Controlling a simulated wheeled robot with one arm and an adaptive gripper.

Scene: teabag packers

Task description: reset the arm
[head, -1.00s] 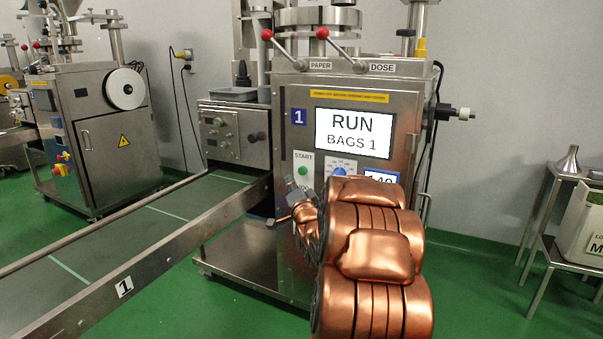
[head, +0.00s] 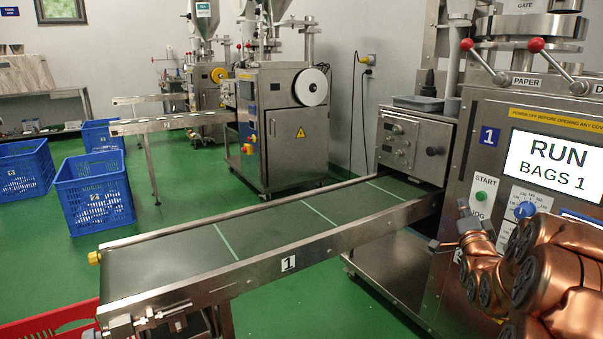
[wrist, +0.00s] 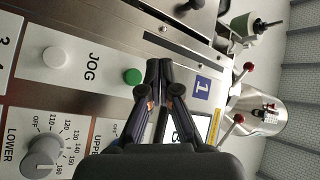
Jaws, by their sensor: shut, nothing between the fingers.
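My gripper (head: 462,232) is at the right in the head view, in front of the control panel of packer 1 (head: 500,140). In the wrist view my gripper (wrist: 159,66) is shut with its fingertips together and nothing between them. The green START button (wrist: 132,76) is just left of the fingertips there; I cannot tell the exact gap. The START button (head: 481,195) also shows in the head view, above and right of the gripper. The screen (head: 553,168) reads RUN, BAGS 1. My copper arm fills the lower right of the head view.
Conveyor 1 (head: 200,262) runs from the packer to the lower left, its belt bare but for green stripes. A red crate (head: 50,325) is at its near end. Blue crates (head: 97,190) stand at the left. Another packer (head: 285,135) is behind. Green floor is open between them.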

